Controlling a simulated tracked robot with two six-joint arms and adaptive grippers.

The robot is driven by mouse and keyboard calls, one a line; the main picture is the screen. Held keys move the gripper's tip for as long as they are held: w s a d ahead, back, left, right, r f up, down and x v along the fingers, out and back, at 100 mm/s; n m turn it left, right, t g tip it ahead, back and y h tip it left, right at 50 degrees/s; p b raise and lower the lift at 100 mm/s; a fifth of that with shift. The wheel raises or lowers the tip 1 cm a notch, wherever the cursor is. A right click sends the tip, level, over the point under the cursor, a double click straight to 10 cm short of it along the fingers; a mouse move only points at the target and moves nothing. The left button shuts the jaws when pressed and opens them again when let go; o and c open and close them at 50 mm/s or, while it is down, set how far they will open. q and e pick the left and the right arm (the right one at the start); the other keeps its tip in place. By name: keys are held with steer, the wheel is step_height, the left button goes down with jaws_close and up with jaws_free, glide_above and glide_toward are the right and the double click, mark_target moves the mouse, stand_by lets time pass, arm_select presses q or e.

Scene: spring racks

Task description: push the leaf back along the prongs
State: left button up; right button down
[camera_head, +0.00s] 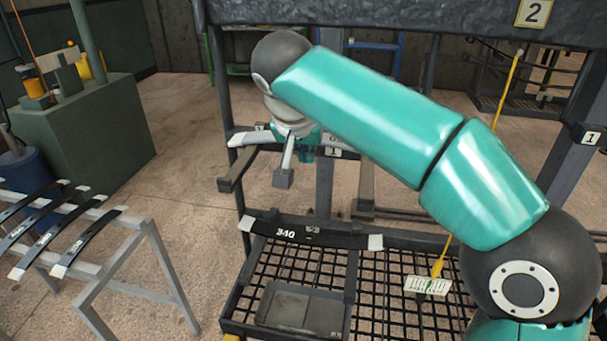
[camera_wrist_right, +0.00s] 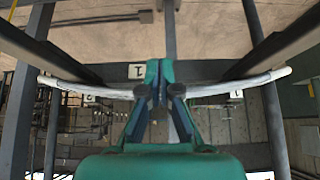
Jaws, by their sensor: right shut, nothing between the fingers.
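The leaf (camera_wrist_right: 230,87) is a long, thin, pale, slightly curved strip lying across two dark prongs in the right wrist view. In the head view its pale left end (camera_head: 250,138) shows over the left prong (camera_head: 237,170), and the right prong (camera_head: 363,185) shows further right. My right gripper (camera_wrist_right: 158,72) is shut and empty, with its teal fingers at the middle of the leaf. It also shows in the head view (camera_head: 307,142), partly behind my arm. The fingers hide the leaf's middle, and I cannot tell whether they touch it. My left gripper is out of view.
Another dark leaf marked 340 (camera_head: 310,234) lies lower on the rack, above a mesh shelf (camera_head: 385,312) with a grey tray (camera_head: 300,308). Several leaves rest on a grey stand (camera_head: 150,226) at left. A yellow cord with a tag (camera_head: 427,285) hangs at right.

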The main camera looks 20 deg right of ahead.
steer(key=shift+s+a+b, duration=0.45)
steer(key=shift+s+a, duration=0.25)
steer(key=shift+s, duration=0.3)
steer(key=shift+s+a+b, duration=0.45)
steer(key=shift+s+a, duration=0.25)
steer(key=shift+s, duration=0.3)
